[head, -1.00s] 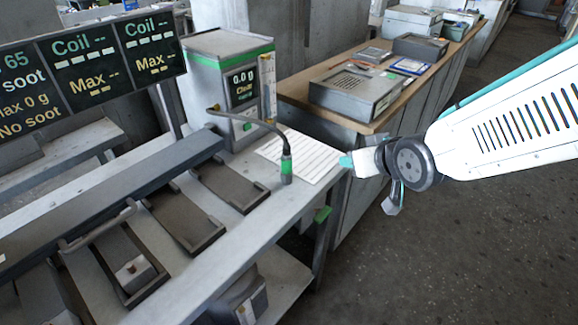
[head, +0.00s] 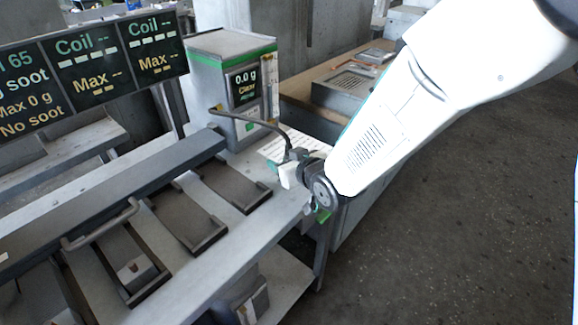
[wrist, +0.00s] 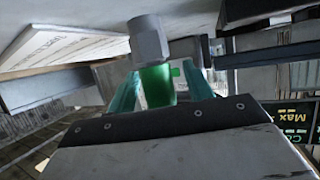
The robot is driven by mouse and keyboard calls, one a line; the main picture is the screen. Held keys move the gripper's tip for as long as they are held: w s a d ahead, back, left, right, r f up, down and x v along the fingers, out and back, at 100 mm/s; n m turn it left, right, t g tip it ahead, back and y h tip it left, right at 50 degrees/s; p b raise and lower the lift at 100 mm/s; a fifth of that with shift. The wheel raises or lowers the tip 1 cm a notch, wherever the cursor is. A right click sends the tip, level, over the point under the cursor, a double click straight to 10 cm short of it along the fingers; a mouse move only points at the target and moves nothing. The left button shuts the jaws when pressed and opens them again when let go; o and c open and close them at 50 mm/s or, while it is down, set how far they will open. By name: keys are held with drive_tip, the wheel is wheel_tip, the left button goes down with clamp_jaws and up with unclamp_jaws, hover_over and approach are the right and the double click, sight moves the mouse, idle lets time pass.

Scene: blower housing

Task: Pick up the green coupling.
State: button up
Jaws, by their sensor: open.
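The green coupling (wrist: 157,85), a green band with a grey metal hex end, stands between the two teal fingers of my gripper (wrist: 161,72) in the wrist view. The fingers are open, one on each side of it, and I see a gap on the right side. The coupling itself is largely hidden there by my gripper and wrist.
The grey box with a green stripe and display (head: 228,75) stands just behind, with a paper sheet (head: 290,143) beside it. Dark trays (head: 232,183) line the bench to the left. A wooden-topped counter (head: 300,88) stands behind; open floor lies right.

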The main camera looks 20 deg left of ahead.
drive_tip(key=shift+w+a+f, duration=0.1)
drive_tip(key=shift+a, duration=0.05)
clamp_jaws()
drive_tip(key=shift+r, duration=0.2)
